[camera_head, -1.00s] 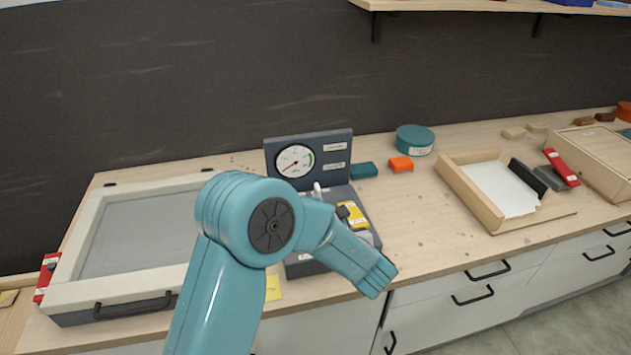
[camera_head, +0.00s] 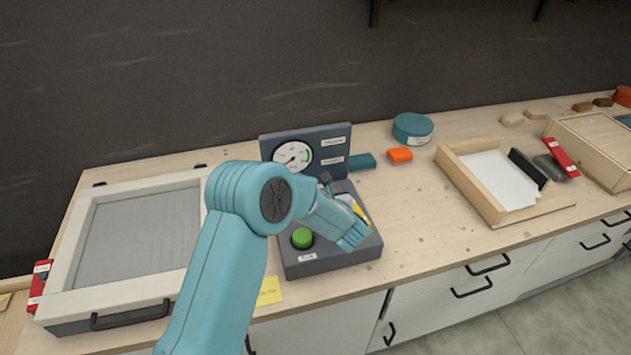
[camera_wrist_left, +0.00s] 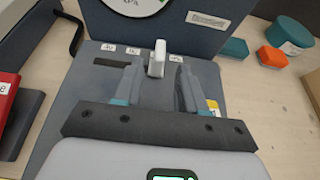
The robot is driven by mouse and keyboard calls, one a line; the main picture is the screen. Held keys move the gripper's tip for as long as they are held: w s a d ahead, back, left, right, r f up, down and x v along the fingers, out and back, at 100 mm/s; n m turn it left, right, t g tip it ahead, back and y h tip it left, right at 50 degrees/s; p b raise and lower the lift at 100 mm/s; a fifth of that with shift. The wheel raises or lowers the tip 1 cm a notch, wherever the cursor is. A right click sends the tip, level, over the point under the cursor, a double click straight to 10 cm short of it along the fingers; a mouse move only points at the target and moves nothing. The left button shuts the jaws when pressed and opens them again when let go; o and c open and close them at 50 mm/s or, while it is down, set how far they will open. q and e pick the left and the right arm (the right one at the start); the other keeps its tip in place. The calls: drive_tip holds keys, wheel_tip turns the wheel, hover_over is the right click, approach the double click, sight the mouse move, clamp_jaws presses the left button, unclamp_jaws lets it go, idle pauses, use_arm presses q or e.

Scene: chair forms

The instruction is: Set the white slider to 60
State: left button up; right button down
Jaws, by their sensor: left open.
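The white slider (camera_wrist_left: 157,58) stands upright on the dark control panel (camera_head: 335,260), at the right part of its slot (camera_wrist_left: 112,62). In the left wrist view it lies between two small labels behind the slot; their print is hard to read. My left gripper (camera_wrist_left: 157,78) is open, with one finger on each side of the slider's line and the knob at or just beyond the fingertips. I cannot tell whether a finger touches it. In the head view my left arm covers much of the panel, and the slider cannot be made out. My right gripper is out of view.
A gauge (camera_head: 292,155) stands behind the panel, and a green button (camera_head: 302,238) is at its front left. A framed screen (camera_head: 140,238) lies left. Teal (camera_head: 362,161) and orange (camera_head: 400,155) blocks, a teal round tin (camera_head: 413,129) and a wooden tray (camera_head: 470,190) lie right.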

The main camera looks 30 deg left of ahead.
use_arm(q)
drive_tip(key=p+x, duration=0.1)
drive_tip(key=x, duration=0.5)
drive_tip(key=shift+w+a+f, duration=0.15)
drive_tip(key=shift+a, duration=0.15)
clamp_jaws()
